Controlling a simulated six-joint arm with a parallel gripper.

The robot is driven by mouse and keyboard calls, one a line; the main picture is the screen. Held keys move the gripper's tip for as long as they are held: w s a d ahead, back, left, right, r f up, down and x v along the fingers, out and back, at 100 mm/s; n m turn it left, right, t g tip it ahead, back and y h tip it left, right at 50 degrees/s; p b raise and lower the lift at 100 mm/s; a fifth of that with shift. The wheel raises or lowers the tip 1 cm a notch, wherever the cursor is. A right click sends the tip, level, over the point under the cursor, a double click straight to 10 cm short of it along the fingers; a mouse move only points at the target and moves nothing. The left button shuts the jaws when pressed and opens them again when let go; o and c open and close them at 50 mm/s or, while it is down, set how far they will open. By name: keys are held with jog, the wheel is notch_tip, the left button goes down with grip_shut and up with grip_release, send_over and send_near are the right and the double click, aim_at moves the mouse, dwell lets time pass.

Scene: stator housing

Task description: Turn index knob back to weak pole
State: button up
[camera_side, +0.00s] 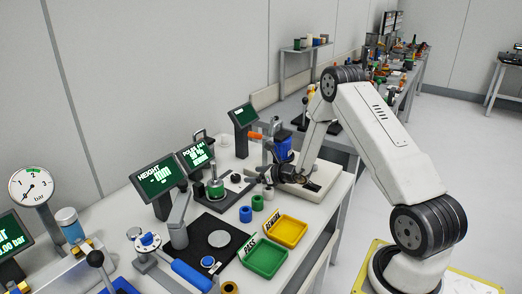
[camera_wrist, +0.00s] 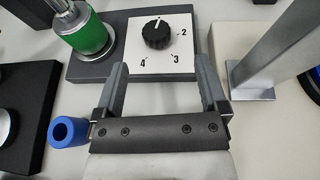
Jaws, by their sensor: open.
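The black index knob (camera_wrist: 157,34) sits on a white plate (camera_wrist: 180,57) with the numerals 2, 3 and 4 visible; its white mark points toward the top of the wrist view. The plate is on a dark base (camera_wrist: 88,70), beside a green cylinder (camera_wrist: 90,36) with a metal probe in its top. My gripper (camera_wrist: 163,68) is open and empty, its two fingers apart on the near side of the knob, not around it. In the side view my gripper (camera_side: 270,176) is right of the base, and the knob is too small to read there.
A pole display (camera_side: 196,155) stands behind the base; its small text is hard to read. A blue ring (camera_wrist: 68,131) lies near my left finger. A metal post (camera_wrist: 262,60) rises at the right. Green (camera_side: 264,275) and yellow (camera_side: 289,245) trays lie in front.

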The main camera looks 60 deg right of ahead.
jog(key=shift+s+d+f+n+y, duration=0.15)
jog(key=shift+s+d+n+y, duration=0.05)
jog(key=shift+d+n+y, duration=0.4)
jog(key=shift+s+d+f+n+y, duration=0.25)
jog(key=shift+s+d+n+y, duration=0.35)
jog(key=shift+d+y, duration=0.15)
jog(key=shift+s+d+f+n+g+y, duration=0.4)
jog(key=shift+s+d+y, duration=0.2)
jog(key=shift+s, duration=0.2)
jog(key=shift+s+d+f+n+g+y, duration=0.3)
jog(key=shift+s+d+f+n+y, duration=0.2)
jog(key=shift+s, duration=0.25)
jog(key=shift+r, duration=0.1)
